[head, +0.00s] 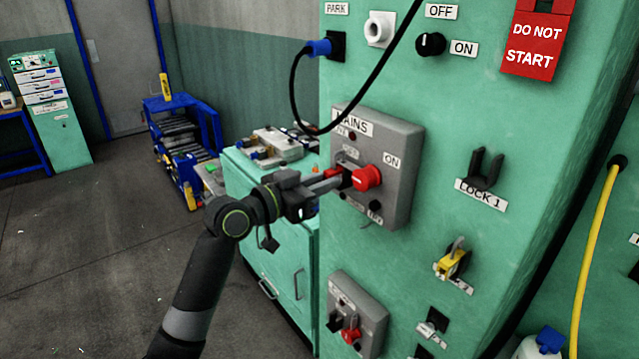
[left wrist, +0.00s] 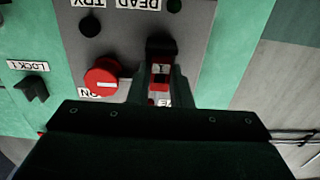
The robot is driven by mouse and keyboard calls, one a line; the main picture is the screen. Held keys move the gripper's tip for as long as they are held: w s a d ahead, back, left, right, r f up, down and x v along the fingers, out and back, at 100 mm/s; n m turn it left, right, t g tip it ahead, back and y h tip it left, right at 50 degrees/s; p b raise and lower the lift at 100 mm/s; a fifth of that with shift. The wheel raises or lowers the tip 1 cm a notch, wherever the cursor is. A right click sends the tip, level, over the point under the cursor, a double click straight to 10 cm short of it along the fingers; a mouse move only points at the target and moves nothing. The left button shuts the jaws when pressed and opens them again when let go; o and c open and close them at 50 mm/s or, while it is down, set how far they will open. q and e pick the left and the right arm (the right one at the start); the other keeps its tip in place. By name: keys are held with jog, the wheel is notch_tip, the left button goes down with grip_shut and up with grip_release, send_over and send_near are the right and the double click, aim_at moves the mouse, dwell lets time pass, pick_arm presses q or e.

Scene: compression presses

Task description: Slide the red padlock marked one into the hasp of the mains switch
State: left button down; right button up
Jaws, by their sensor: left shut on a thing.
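The mains switch is a grey box (head: 401,140) on the green cabinet front, with a red round knob (head: 368,178) that also shows in the left wrist view (left wrist: 102,78). My left gripper (head: 340,180) reaches in from the left, close to the box and just left of the knob. In the left wrist view its fingers (left wrist: 160,88) are shut on the red padlock (left wrist: 160,72), which has a pale label marked 1. A black part (left wrist: 162,46), seemingly the hasp, lies right beyond the padlock. I cannot tell whether the shackle is inside it. My right gripper is not in view.
The LOCK 1 hook (head: 487,166) is empty. A yellow padlock (head: 453,261) hangs below it. A smaller grey switch box (head: 357,318) sits lower down. A black cable (head: 372,82) loops above the mains box. A green cabinet (head: 282,250) stands behind my arm.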

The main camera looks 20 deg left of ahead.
pick_arm(q)
jog(key=c, duration=1.3)
grip_release()
jog(key=shift+o, duration=0.2)
jog(key=b+v, duration=0.3)
jog(key=v, duration=1.4)
jog(key=shift+a, duration=0.15)
